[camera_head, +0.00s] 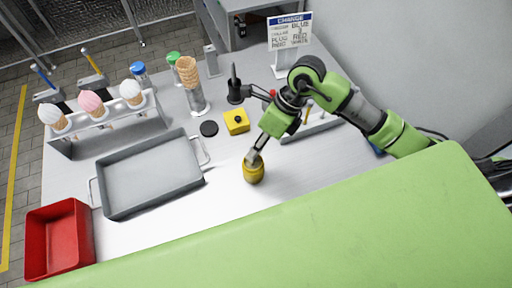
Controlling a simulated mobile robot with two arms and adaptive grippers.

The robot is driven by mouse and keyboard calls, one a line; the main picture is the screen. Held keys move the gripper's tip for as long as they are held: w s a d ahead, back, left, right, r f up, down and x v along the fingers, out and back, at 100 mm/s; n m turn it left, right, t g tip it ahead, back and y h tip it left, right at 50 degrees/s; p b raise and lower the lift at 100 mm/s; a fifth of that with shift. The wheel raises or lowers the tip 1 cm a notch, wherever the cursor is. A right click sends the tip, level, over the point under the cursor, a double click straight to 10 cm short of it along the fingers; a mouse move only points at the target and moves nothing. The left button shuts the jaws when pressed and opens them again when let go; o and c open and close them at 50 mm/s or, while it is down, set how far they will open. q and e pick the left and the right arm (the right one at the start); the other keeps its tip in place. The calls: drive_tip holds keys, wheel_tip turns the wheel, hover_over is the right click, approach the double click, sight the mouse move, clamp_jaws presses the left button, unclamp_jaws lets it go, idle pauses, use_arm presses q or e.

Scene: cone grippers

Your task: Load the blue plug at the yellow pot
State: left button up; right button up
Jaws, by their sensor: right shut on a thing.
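A rounded yellow pot (253,172) stands on the white table in front of my body. My right gripper (254,156) reaches down to it from the upper right and is shut at its top, seemingly on the pot. The fingers cover part of the pot's mouth, and its inside is hidden. No clear blue plug shows there. A small blue thing (377,149) lies partly hidden behind my right arm; I cannot tell what it is. My left gripper is not in view.
A yellow block (237,122) with a black knob and a black disc (209,128) lie behind the pot. A grey tray (203,181), a red bin (33,245) and a cone rack (61,147) fill the left. A sign (290,31) stands behind.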

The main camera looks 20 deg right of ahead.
drive_tip(key=shift+s, duration=0.1)
idle(0.5)
drive_tip(key=shift+r+p, duration=2.15)
drive_tip(key=shift+r, duration=1.3)
